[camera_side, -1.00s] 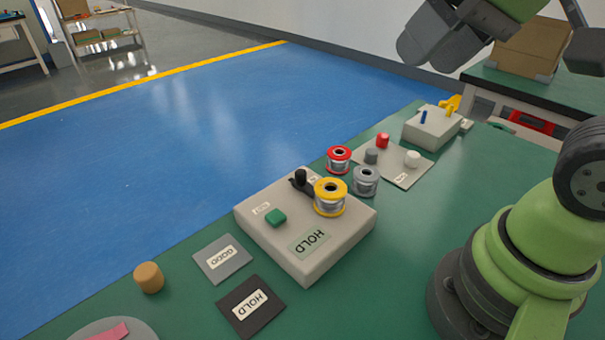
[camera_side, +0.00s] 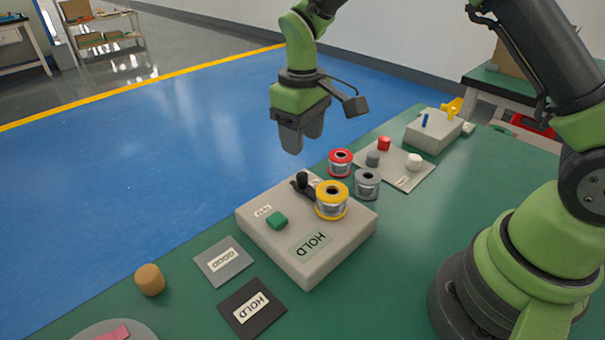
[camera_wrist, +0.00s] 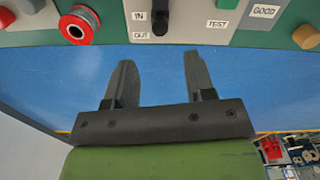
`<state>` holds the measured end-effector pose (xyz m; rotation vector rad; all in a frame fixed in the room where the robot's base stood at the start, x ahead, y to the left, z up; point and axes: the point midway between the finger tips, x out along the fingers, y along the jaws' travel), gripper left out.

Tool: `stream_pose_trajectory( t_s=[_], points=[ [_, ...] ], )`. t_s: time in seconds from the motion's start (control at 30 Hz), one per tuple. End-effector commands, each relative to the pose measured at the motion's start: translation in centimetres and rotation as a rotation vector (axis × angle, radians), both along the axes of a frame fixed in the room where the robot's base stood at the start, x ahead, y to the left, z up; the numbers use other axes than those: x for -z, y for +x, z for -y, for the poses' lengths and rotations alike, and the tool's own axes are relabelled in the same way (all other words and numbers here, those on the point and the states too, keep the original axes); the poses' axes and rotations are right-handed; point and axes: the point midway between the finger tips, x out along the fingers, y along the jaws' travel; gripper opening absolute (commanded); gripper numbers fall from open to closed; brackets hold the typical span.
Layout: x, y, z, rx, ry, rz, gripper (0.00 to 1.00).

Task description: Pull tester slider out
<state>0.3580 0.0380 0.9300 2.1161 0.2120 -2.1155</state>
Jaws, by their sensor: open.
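The tester (camera_side: 345,243) is a light grey box on the green table, with a green button (camera_side: 277,221) and a HOLD label on top. Its slider (camera_side: 301,182) has a black knob and stands at the back edge, beside a yellow spool (camera_side: 331,200) seated on the tester. In the wrist view the slider knob (camera_wrist: 161,22) shows at the top, next to IN and OUT labels. My gripper (camera_side: 303,148) is open and empty, pointing down in the air above and behind the tester. Its two fingers (camera_wrist: 155,80) are apart in the wrist view, over blue floor.
A red spool (camera_side: 340,162) and a grey spool (camera_side: 367,183) stand behind the tester. Further back are a plate with pegs (camera_side: 400,172) and a small grey box (camera_side: 432,134). GOOD (camera_side: 223,261) and HOLD (camera_side: 251,306) mats and a tan cylinder (camera_side: 149,280) lie in front.

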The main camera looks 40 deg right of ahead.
Motion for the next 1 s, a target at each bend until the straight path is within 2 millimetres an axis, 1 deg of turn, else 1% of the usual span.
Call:
stream_pose_trajectory(
  t_s=[0.2, 0.4, 0.5, 0.6, 0.87, 0.9, 0.97, 1.0],
  points=[
    [4.0, -0.2, 0.0, 0.001, 0.000, -0.006, 0.50],
    [7.3, -0.2, 0.0, 0.002, 0.001, -0.002, 0.50],
    [8.3, -0.1, 0.0, 0.003, 0.001, 0.000, 0.50],
    [8.8, -0.1, 0.0, 0.003, 0.002, 0.003, 0.50],
    [8.9, -0.1, 0.0, 0.003, 0.002, 0.004, 0.50],
    [8.9, -0.1, 0.0, 0.003, 0.002, 0.004, 0.45],
    [8.9, -0.1, 0.0, 0.003, 0.002, 0.004, 0.31],
    [8.9, -0.1, 0.0, 0.003, 0.002, 0.004, 0.22]
  ],
)
